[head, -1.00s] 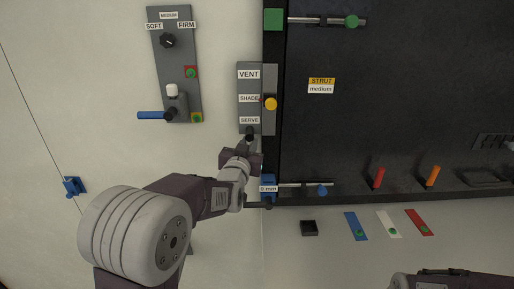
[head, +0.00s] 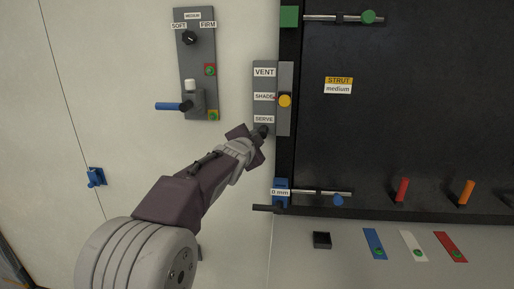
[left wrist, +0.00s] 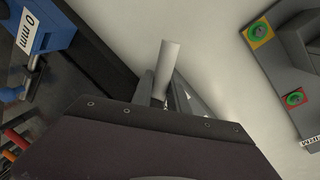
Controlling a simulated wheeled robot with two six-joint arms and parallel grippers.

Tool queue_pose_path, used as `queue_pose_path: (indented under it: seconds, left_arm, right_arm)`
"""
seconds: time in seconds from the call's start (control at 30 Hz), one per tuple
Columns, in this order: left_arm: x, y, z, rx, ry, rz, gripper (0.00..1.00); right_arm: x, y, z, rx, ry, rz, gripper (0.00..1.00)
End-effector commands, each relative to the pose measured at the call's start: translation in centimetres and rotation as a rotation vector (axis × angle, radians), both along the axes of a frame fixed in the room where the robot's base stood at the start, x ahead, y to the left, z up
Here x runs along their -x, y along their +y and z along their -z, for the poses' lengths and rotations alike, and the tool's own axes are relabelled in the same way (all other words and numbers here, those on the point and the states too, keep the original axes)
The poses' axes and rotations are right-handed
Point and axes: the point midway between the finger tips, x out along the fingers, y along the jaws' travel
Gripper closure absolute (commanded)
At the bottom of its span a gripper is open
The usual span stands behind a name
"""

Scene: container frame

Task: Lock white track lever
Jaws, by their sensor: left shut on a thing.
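My left gripper (head: 251,137) is at the lower end of the grey VENT/SHADE/SERVE panel (head: 265,83), beside a dark knob (head: 263,131). In the left wrist view (left wrist: 165,95) its fingers are shut on a pale white cylindrical rod (left wrist: 170,60), which sticks out past the fingertips. The rod cannot be made out in the head view. A white strip (head: 407,236) with a green button lies between a blue strip (head: 372,237) and a red strip (head: 444,239). A lever marked as the white track lever cannot be identified for certain. My right gripper is out of view.
A grey panel (head: 185,60) with a dial, white knob (head: 190,86) and blue handle (head: 168,106) is on the left wall. A blue 0 mm block (head: 281,199) is below my gripper. Red (head: 402,191) and orange (head: 467,192) pegs line the black panel's lower edge.

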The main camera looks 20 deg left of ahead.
Motion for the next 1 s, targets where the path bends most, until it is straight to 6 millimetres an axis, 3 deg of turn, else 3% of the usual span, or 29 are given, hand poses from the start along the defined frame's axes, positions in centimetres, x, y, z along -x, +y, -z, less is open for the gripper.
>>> queue_pose_path:
  seconds: [0.5, 1.0]
  left_arm:
    - [0.0, 0.1, -0.7, -0.306, 0.085, 0.001, 1.00]
    - [0.1, 0.2, -1.4, -0.544, 0.157, 0.002, 1.00]
  right_arm:
    - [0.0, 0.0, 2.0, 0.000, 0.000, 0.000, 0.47]
    - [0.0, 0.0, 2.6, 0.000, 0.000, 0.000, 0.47]
